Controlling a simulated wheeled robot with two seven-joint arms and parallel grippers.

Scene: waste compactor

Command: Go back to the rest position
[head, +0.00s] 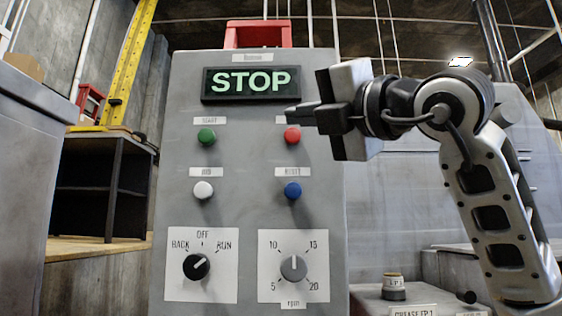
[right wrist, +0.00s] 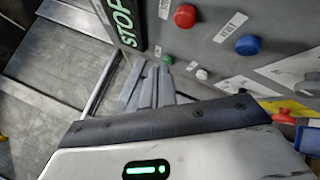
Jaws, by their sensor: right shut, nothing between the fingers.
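My right gripper (head: 296,110) reaches in from the right in front of the grey control panel (head: 245,150), pointing left. Its fingers are shut and empty. In the head view its tips overlap the panel just above and beside the red button (head: 292,135); whether they touch it I cannot tell. In the right wrist view, the shut fingers (right wrist: 150,85) show beyond the pale gripper body, with the panel behind. My left gripper is not in view.
The panel holds a lit STOP sign (head: 251,83), a green button (head: 206,136), a white button (head: 203,190), a blue button (head: 292,190), a black selector (head: 196,267) turned toward RUN and a grey dial (head: 293,268). A black shelf (head: 105,185) stands left. A grease cap (head: 393,287) sits low right.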

